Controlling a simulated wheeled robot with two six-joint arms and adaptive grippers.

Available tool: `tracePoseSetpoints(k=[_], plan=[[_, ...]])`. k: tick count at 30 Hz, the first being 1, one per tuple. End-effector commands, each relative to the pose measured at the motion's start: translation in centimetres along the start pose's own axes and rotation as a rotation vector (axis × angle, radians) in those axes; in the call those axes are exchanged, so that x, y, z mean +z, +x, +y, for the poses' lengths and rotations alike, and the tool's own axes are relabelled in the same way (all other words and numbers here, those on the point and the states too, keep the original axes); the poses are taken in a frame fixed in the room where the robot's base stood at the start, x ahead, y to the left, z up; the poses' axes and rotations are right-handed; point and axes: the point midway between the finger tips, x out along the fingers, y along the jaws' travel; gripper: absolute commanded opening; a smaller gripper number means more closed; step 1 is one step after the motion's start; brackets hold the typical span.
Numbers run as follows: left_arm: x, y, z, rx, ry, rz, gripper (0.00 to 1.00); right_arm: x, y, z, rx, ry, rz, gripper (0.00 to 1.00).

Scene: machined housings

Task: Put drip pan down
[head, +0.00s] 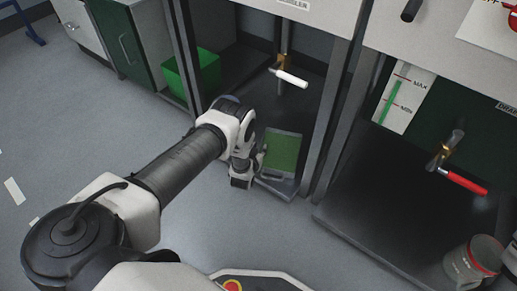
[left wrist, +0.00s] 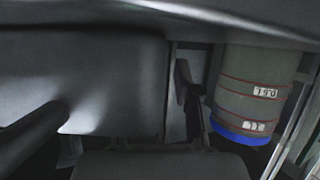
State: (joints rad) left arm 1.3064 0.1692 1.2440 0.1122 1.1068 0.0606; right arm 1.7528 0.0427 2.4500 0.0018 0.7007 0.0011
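The drip pan (head: 283,152) looks like a shallow grey tray with a green inside. In the head view it is at the front of the open middle bay, below a brass valve with a white lever (head: 290,77). My left gripper (head: 256,164) is at the pan's left front side, close against its rim. Its fingers are mostly hidden by the wrist, so I cannot tell whether they grip the pan or whether the pan rests on the bay floor. Large grey surfaces fill much of the left wrist view, with a dark finger-like part near its middle.
A green bin (head: 192,75) stands left of the bay. Grey posts flank the bay. A blue-ended marked container (left wrist: 252,95) shows in the left wrist view. Floor at left is clear.

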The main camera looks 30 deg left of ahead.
Motion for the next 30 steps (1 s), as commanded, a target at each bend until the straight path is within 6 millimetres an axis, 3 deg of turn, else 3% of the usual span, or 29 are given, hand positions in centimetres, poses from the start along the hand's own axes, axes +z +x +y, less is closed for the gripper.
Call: tracePoseSetpoints(k=[7, 10, 21, 26, 29, 30], plan=[[-0.4, -0.2, 0.0, 0.000, 0.000, 0.000, 0.31, 0.0, -0.4, 0.0, 0.000, 0.000, 0.000, 0.40], [-0.5, -1.6, 0.0, 0.000, 0.000, -0.003, 0.31, 0.1, -1.4, 0.0, 0.000, -0.001, -0.001, 0.40], [-0.6, -10.5, 0.0, 0.001, 0.001, -0.003, 0.31, 0.1, -6.1, -0.1, -0.001, -0.005, -0.004, 0.40], [-0.2, -12.2, 0.1, 0.001, 0.001, -0.016, 0.31, 0.1, -6.6, -0.1, -0.001, -0.005, -0.004, 0.40], [0.8, -14.3, 1.1, 0.016, 0.018, -0.148, 0.31, 0.1, -6.5, -0.1, -0.001, -0.005, -0.004, 0.40], [1.4, -16.0, 1.6, 0.026, 0.032, -0.247, 0.31, 0.1, -6.5, -0.1, -0.001, -0.005, -0.004, 0.40]])
